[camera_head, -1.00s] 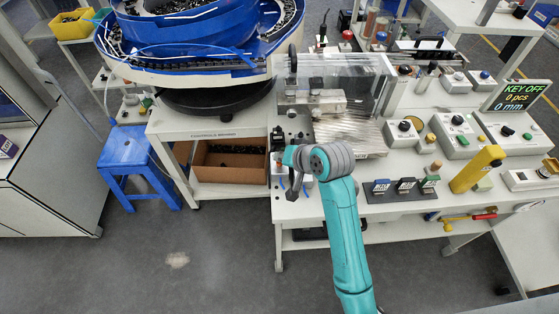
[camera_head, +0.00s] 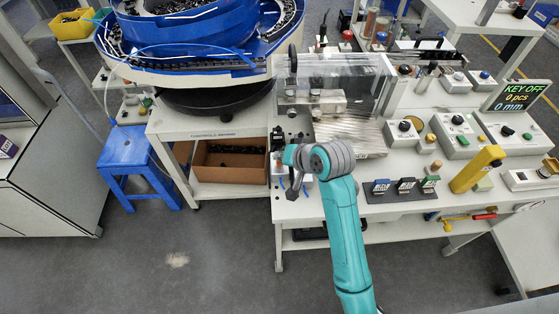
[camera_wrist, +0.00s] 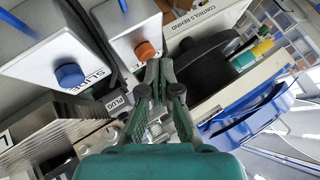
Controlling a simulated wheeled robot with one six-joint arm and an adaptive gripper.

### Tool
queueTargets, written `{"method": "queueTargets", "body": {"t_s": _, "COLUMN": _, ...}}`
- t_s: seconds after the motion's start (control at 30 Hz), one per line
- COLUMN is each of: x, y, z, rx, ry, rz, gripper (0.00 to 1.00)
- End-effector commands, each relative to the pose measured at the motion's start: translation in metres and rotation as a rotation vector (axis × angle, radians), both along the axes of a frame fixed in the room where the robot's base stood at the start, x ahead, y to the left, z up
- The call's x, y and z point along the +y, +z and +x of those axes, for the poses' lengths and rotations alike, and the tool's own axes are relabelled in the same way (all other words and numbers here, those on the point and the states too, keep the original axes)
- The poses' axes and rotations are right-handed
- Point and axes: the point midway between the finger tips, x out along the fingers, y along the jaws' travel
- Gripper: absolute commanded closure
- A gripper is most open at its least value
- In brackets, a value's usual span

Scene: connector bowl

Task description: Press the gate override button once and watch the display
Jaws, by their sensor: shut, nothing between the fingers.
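The display (camera_head: 522,95) at the right reads KEY OFF, 0 pcs, 0 mm. My gripper is at the front left of the bench; in the wrist view (camera_wrist: 160,68) its fingers are shut and empty. Their tips are close to an orange button (camera_wrist: 145,50) on a small grey box, but I cannot tell whether they touch it. A blue button (camera_wrist: 69,75) on another grey box is to the left. I cannot read any gate override label.
A clear guard (camera_head: 345,75) and metal slide stand behind my gripper. Several control boxes (camera_head: 455,130) and a yellow post (camera_head: 476,169) stand to the right. The blue bowl feeder (camera_head: 190,40) is at the back left, above a cardboard box (camera_head: 230,160). A blue stool (camera_head: 128,150) stands left.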

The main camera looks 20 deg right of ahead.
Motion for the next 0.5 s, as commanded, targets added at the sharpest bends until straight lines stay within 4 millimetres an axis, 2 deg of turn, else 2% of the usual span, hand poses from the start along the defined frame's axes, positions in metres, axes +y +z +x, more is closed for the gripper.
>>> {"method": "queueTargets", "body": {"t_s": 0.2, "x": -0.0001, "y": 0.0097, "z": 0.0002, "rx": -0.001, "ry": -0.001, "rz": 0.000, "gripper": 1.00}}
{"method": "queueTargets", "body": {"t_s": 0.5, "x": -0.0001, "y": 0.0106, "z": 0.0001, "rx": -0.001, "ry": -0.001, "rz": 0.000, "gripper": 1.00}}
